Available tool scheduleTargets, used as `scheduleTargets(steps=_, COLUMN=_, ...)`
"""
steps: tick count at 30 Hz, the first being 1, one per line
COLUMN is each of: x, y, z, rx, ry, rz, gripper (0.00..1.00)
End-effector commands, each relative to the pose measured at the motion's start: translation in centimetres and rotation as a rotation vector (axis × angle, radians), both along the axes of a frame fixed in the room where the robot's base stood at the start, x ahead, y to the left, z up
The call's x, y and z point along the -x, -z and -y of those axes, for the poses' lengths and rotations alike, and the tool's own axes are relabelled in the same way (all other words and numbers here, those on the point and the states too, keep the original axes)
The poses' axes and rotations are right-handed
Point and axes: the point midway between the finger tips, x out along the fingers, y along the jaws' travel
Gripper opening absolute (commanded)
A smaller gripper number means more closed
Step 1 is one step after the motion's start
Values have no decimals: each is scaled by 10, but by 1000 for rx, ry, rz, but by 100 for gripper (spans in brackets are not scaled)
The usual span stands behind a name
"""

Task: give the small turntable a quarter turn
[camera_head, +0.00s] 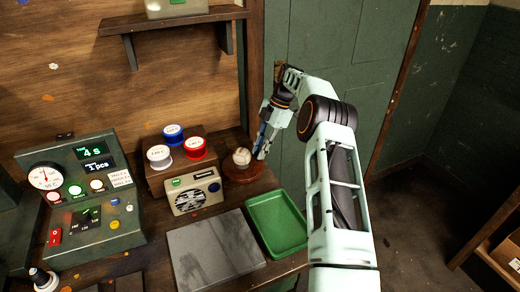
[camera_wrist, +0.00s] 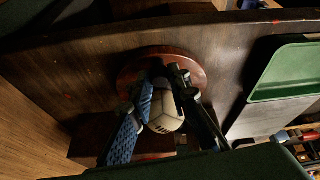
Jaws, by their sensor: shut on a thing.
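The small turntable (camera_head: 242,173) is a round, reddish-brown disc on the bench near its right end. It also shows in the wrist view (camera_wrist: 196,69). A cream ball (camera_head: 242,156) rests on top of it; the ball shows in the wrist view (camera_wrist: 164,113) between the lines of the fingers. My gripper (camera_head: 260,152) reaches down at the right side of the ball, over the turntable's right part. In the wrist view its fingertips (camera_wrist: 164,78) are close together over the disc, beyond the ball, shut on a part of the turntable that they mostly hide.
A green tray (camera_head: 276,224) and a grey slab (camera_head: 215,252) lie in front of the turntable. A small radio-like box (camera_head: 194,191) stands close on its left. Behind that is a wooden block (camera_head: 181,166) with blue, white and red spools. A door is behind the arm.

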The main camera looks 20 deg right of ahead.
Motion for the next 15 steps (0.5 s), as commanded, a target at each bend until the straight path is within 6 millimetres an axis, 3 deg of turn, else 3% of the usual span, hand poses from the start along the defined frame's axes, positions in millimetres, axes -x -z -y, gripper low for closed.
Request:
scheduleTargets(steps=10, x=0, y=-1, z=-1, rx=-1, ry=-2, rz=1, gripper=0)
scheduleTargets(steps=11, x=0, y=-1, z=-1, rx=-1, ry=-2, rz=1, gripper=20)
scheduleTargets(steps=15, x=0, y=-1, z=-1, rx=-1, ry=-2, rz=1, gripper=34)
